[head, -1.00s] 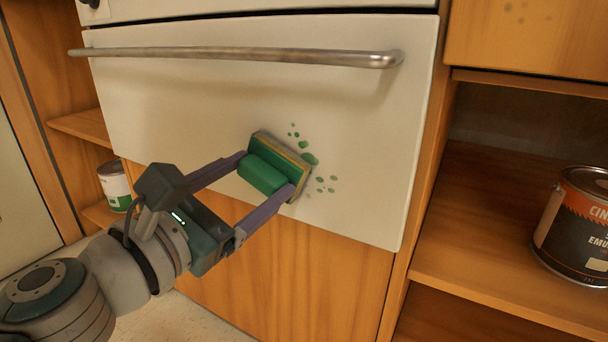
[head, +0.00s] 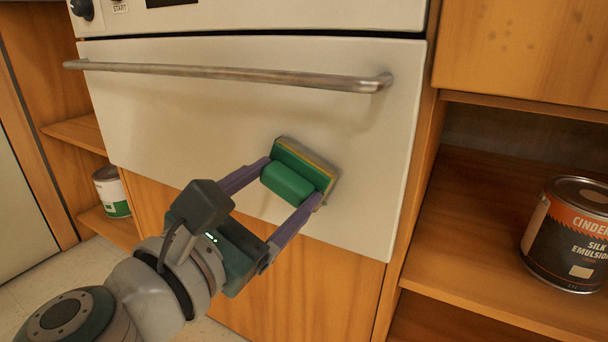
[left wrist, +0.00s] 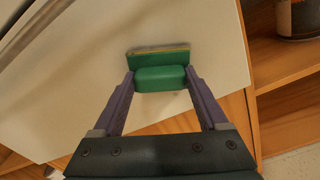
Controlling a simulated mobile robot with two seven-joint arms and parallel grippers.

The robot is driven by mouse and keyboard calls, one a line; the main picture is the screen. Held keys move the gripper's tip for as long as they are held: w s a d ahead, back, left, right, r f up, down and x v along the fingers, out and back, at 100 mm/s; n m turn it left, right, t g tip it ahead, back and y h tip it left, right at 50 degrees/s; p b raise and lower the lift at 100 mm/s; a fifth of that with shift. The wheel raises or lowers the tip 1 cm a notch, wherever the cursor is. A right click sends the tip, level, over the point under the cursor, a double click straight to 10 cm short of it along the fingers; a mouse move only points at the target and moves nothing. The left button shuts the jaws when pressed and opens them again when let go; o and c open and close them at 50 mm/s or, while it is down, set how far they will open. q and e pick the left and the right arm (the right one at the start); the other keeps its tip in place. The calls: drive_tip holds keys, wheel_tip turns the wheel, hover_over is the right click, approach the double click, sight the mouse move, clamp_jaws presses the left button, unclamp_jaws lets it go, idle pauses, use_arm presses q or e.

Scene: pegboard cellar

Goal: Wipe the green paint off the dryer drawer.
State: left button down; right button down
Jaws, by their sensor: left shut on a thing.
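My left gripper (head: 292,186) is shut on the green handle of a sponge (head: 287,183) with a yellowish layer on its far side. The sponge is at the lower right part of the white dryer drawer (head: 200,115), its face against or very close to the drawer front. The left wrist view also shows the sponge (left wrist: 160,77) between the two purple fingers, against the drawer front (left wrist: 90,80). My right gripper is not in view.
A metal bar handle (head: 225,75) runs across the top of the drawer. A dark paint can (head: 568,240) stands on the right wooden shelf (head: 460,260). A white and green can (head: 112,192) stands on the low left shelf. Wooden panels lie below the drawer.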

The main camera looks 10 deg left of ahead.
sight(324, 185)
use_arm(q)
drive_tip(key=shift+s+d, duration=0.25)
drive_tip(key=shift+d, duration=0.35)
drive_tip(key=shift+s+d, duration=0.2)
drive_tip(key=shift+d, duration=0.45)
drive_tip(key=shift+s+d, duration=0.25)
drive_tip(key=shift+d, duration=0.35)
drive_tip(key=w+a, duration=0.3)
drive_tip(key=a, duration=0.4)
drive_tip(key=shift+a, duration=0.35)
drive_tip(key=shift+s, duration=0.2)
drive_tip(key=shift+v, duration=2.85)
drive_tip(key=v, duration=0.3)
drive_tip(key=shift+w, duration=0.1)
